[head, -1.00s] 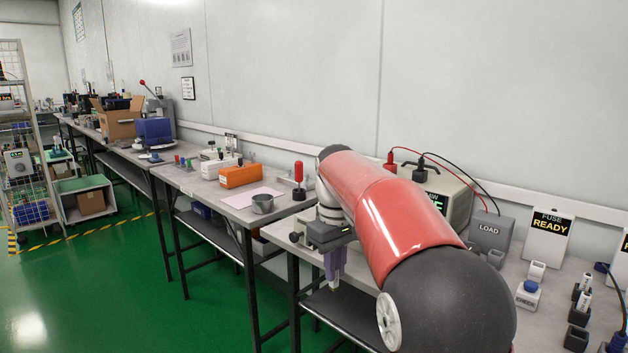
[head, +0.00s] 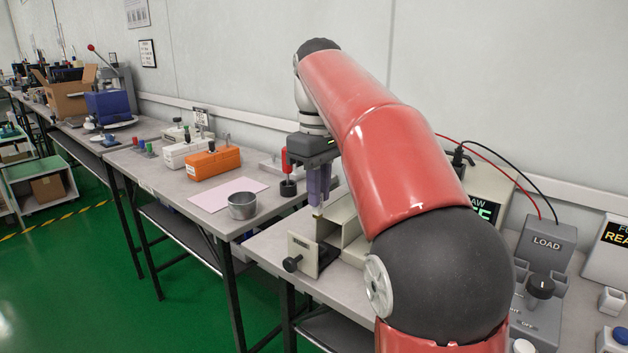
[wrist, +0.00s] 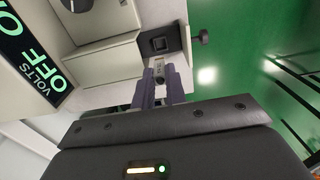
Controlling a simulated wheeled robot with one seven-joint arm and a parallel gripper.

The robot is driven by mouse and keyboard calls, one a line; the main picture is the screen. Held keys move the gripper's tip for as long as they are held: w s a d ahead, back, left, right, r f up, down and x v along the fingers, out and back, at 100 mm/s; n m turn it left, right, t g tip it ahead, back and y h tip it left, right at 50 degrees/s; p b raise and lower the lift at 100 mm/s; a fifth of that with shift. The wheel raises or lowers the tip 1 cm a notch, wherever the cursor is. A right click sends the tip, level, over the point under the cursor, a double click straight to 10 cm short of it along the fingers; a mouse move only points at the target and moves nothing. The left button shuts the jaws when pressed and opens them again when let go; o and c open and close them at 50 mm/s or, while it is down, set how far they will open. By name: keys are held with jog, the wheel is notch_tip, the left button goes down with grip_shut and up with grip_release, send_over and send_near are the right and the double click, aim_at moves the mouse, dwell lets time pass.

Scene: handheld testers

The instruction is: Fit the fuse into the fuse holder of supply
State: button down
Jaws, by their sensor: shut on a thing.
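My gripper (head: 317,200) points down over the left end of the beige supply (head: 340,222). Its purple fingers, also in the wrist view (wrist: 160,88), are shut on the fuse (wrist: 158,68), whose small pale end shows between the tips. The fuse holder (wrist: 158,44) is a dark tray with a square recess, just beyond the fuse in the wrist view. In the head view, the dark holder (head: 328,254) sits behind a beige front plate (head: 303,255) with a black knob. The fuse appears above the holder and apart from it; the exact gap is unclear.
The supply's display (wrist: 30,50) reads VOLTS OFF in the wrist view. A grey LOAD box (head: 545,255) with red and black leads stands right. A metal cup (head: 242,206), pink sheet (head: 228,194) and orange case (head: 212,163) lie on the left bench. My red arm hides much of the supply.

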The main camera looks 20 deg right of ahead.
aim_at(320, 217)
jog(key=shift+s, duration=0.15)
jog(key=shift+f, duration=0.15)
jog(key=shift+f+b, duration=2.05)
jog(key=shift+f, duration=0.7)
jog(key=shift+p, duration=0.9)
jog(key=shift+f+b, duration=0.8)
jog(key=shift+f, duration=0.35)
jog(key=c, duration=1.4)
grip_release()
jog(key=shift+o, duration=0.3)
jog(key=shift+r, duration=0.1)
